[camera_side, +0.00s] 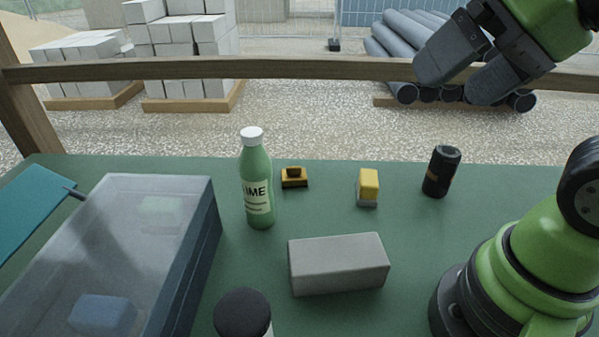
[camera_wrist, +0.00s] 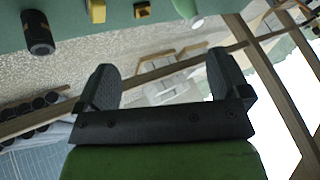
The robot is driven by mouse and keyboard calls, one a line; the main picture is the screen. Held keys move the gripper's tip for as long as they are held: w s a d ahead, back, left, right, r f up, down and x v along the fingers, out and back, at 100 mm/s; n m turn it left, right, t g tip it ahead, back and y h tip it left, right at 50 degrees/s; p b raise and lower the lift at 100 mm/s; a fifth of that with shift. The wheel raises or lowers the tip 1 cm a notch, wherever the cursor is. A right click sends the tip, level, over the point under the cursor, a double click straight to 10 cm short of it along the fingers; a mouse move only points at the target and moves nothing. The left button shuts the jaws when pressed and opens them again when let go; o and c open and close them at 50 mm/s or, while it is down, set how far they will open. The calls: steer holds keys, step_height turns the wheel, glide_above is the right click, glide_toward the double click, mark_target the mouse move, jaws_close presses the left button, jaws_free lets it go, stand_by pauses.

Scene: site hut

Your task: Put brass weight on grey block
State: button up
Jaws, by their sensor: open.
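The brass weight (camera_side: 294,179) appears to be the small golden block with a dark knob, standing on the green table right of the bottle. It also shows at the top edge of the wrist view (camera_wrist: 142,11). The grey block (camera_side: 338,265) lies flat on the table, nearer the side camera, with its top bare. It is not in the wrist view. My gripper (camera_side: 458,86) is raised high at the upper right, well away from both, with its fingers apart. In the wrist view the space between the fingers (camera_wrist: 160,72) is empty.
A green bottle (camera_side: 257,185) stands left of the weight. A yellow-and-grey piece (camera_side: 368,185) and a black cylinder (camera_side: 441,172) stand to its right. A lidded translucent box (camera_side: 130,240) fills the left. A dark-capped jar (camera_side: 243,312) is in front. A wooden rail (camera_side: 300,69) runs behind.

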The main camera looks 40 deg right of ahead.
steer(key=w+d+g, duration=0.1)
steer(key=w, duration=0.9)
steer(key=m+g+h, duration=0.2)
steer(key=g, duration=0.1)
glide_above(295, 167)
steer(key=s, duration=0.2)
steer(key=f, duration=2.4)
steer(key=shift+w+f, duration=0.2)
steer(key=shift+f, duration=0.05)
steer(key=shift+x, duration=2.95)
steer(key=shift+c, duration=0.3)
steer(key=shift+r, duration=0.15)
steer(key=c, duration=1.3)
